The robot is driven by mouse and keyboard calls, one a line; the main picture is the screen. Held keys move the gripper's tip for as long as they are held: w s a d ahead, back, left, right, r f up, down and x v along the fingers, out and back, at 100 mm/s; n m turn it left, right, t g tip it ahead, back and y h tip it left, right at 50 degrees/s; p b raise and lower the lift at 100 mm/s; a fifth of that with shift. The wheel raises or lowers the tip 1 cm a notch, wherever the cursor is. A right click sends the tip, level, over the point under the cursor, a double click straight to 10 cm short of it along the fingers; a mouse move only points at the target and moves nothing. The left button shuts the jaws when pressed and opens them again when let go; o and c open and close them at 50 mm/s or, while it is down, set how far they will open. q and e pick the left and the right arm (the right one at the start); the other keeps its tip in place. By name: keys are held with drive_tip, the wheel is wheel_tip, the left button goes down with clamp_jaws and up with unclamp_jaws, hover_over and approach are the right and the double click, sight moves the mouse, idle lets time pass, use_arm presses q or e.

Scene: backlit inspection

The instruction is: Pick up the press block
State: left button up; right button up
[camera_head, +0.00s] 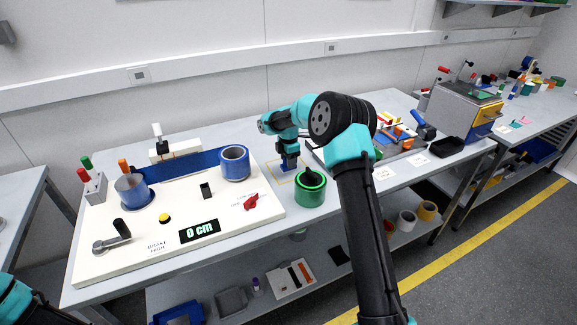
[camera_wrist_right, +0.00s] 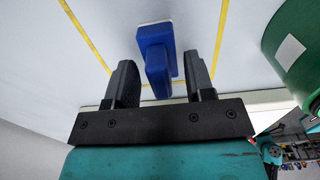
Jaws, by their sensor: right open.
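The press block, which I take to be the blue block with a raised grip, stands inside a yellow outline on the white table. It shows in the right wrist view (camera_wrist_right: 156,58) and partly under my gripper in the head view (camera_head: 289,169). My right gripper (camera_head: 287,158) points down at it. In the wrist view its two dark fingers (camera_wrist_right: 159,72) are apart, one on each side of the block's raised part, with gaps visible. The block's far details are hidden in the head view. Of my left arm only a teal link shows; its gripper is out of view.
A green round container (camera_head: 310,188) stands close beside the block, also in the wrist view (camera_wrist_right: 296,50). A white panel (camera_head: 138,223) with a blue cylinder (camera_head: 235,163), knobs and a "0 cm" display lies to the left. A tray (camera_head: 383,147) of parts lies behind my arm.

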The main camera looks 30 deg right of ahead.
clamp_jaws()
idle(0.4)
wheel_tip(320, 180, up, 10)
drive_tip(key=shift+r, duration=0.1)
idle(0.6)
